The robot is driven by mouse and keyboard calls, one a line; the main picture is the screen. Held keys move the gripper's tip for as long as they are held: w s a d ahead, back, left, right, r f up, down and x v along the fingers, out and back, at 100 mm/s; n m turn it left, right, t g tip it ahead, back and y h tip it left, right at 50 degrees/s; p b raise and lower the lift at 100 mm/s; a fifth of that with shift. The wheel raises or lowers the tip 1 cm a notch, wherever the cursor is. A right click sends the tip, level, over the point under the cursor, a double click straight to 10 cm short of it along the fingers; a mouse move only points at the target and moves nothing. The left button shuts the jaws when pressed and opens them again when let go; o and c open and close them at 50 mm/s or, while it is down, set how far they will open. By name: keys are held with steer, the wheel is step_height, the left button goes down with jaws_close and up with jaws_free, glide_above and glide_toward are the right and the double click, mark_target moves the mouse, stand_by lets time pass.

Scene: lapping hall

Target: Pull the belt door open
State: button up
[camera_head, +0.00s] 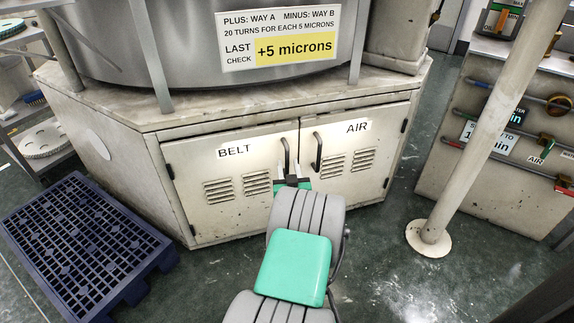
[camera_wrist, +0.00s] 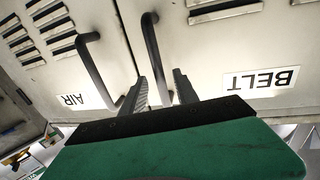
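The belt door (camera_head: 230,215) is the left door of the cabinet, labelled BELT, and it looks shut. Its dark bar handle (camera_head: 286,156) stands near the seam with the other door. In the wrist view, which is upside down, the BELT label (camera_wrist: 260,82) is at right and the belt handle (camera_wrist: 152,48) is near the middle. My gripper (camera_head: 292,181) is at the lower end of this handle. In the wrist view my gripper's fingers (camera_wrist: 162,88) are apart, with the handle's end showing between them and gaps visible beside it.
The AIR door (camera_head: 355,165) with its own handle (camera_head: 318,151) is directly right of the belt door. A blue pallet (camera_head: 75,245) lies on the floor at left, near the cabinet. A pale post (camera_head: 470,145) stands at right. Some floor is clear before the cabinet.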

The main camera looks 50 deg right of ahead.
steer(key=shift+x, duration=1.4)
steer(key=shift+c, duration=0.6)
steer(key=shift+a, duration=0.1)
jaws_close()
